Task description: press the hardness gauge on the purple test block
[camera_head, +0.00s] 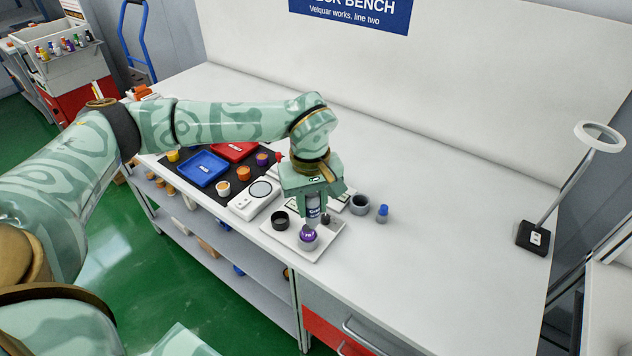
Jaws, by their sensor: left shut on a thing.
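My left gripper (312,194) points down and is shut on the hardness gauge (313,212), an upright light cylinder with a dark blue label. The purple test block (307,233) sits in a grey holder on a white tray (304,252), near the bench's front edge. The gauge is directly above the purple block, and its lower end appears to meet the top of it. I cannot tell whether it touches or is pressed in. My right gripper is not in view.
A black ring-shaped cup (281,220) stands on the tray's left. A white scale (255,197) is left of it, with blue (203,168) and red trays beyond. A grey cup (359,203) and blue-topped piece (382,213) stand right. The bench's right side is clear up to the lamp (534,236).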

